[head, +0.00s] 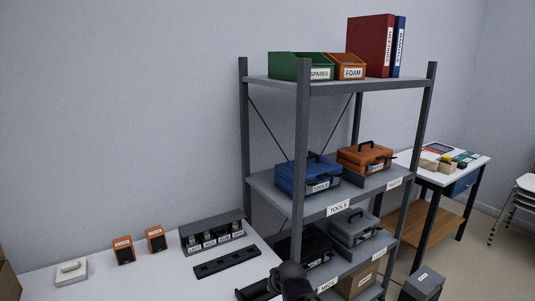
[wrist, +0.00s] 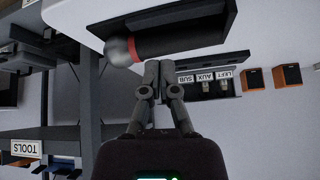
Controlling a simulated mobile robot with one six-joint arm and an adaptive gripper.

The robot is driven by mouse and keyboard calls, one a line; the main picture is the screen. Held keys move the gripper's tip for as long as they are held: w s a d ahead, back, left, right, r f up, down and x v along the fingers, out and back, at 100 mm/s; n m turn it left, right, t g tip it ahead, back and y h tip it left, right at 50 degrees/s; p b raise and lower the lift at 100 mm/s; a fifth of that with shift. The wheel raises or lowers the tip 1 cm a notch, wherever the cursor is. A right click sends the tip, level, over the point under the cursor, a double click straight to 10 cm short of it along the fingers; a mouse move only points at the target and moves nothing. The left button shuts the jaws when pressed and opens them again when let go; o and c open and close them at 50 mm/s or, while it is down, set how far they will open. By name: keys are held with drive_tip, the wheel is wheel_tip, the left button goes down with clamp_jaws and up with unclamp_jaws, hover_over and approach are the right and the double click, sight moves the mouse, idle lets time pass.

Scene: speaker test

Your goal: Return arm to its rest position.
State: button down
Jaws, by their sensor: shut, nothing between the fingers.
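My gripper (wrist: 158,72) shows in the wrist view with its two grey fingers together and nothing between them. Its tips are close to a dark microphone-like object (wrist: 170,45) with a grey rounded end and a red ring, lying in a black holder at the white table's edge. I cannot tell whether they touch. In the head view a dark rounded part shows at the bottom centre, by the table's right edge; whether it is my arm is not clear.
The white table (head: 90,283) holds two orange speakers (head: 124,250), a grey rack (head: 212,233) with labelled slots, a dark strip (head: 227,262) and a pale block (head: 71,272). A grey shelf unit (head: 301,160) with cases stands close on the right. A second table (head: 473,163) stands behind it.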

drive_tip(key=s+d+f+m+g+h+b, duration=0.1)
drive_tip(key=s+d+f+m+g+b, duration=0.15)
drive_tip(key=s+d+f, duration=0.4)
drive_tip(key=s+d+f+m+g+h+b, duration=0.15)
drive_tip(key=s+d+g, duration=0.25)
drive_tip(key=d, duration=0.5)
wheel_tip(320, 180, up, 16)
drive_tip(key=p, duration=1.5)
drive_tip(key=shift+f+p, duration=0.15)
drive_tip(key=shift+p, duration=0.25)
